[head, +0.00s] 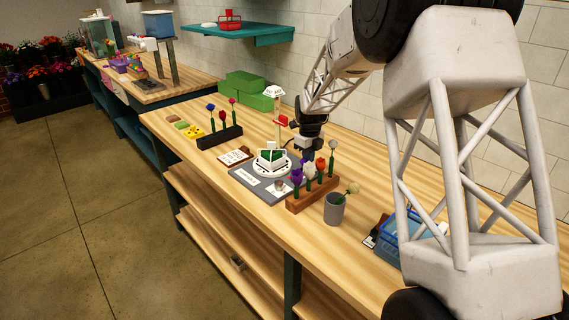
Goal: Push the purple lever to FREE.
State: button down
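I cannot make out a purple lever for certain, nor any word FREE. A grey base plate (247,180) with white labels carries a round white turntable (259,169), on which a white holder with green filling (271,156) sits. Purple shapes (297,174), which look like flower heads, stand at the right of the plate and may hide part of it. My gripper (308,153) points down just behind the turntable and the flowers. Its fingers are too small and dark to tell whether they are open or shut.
A wooden flower rack (311,194), a grey cup with a pale flower (335,209) and a blue basket (394,249) stand at the right. A dark flower rack (219,138) stands at the left. Green blocks (246,88) lie at the wall. The bench (325,255) is bare along its front.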

jog(key=shift+a+r, duration=0.15)
jog(key=shift+r, duration=0.05)
notch_tip(320, 180, up, 6)
jog(key=shift+d, duration=0.2)
dwell(0.6)
dwell(0.4)
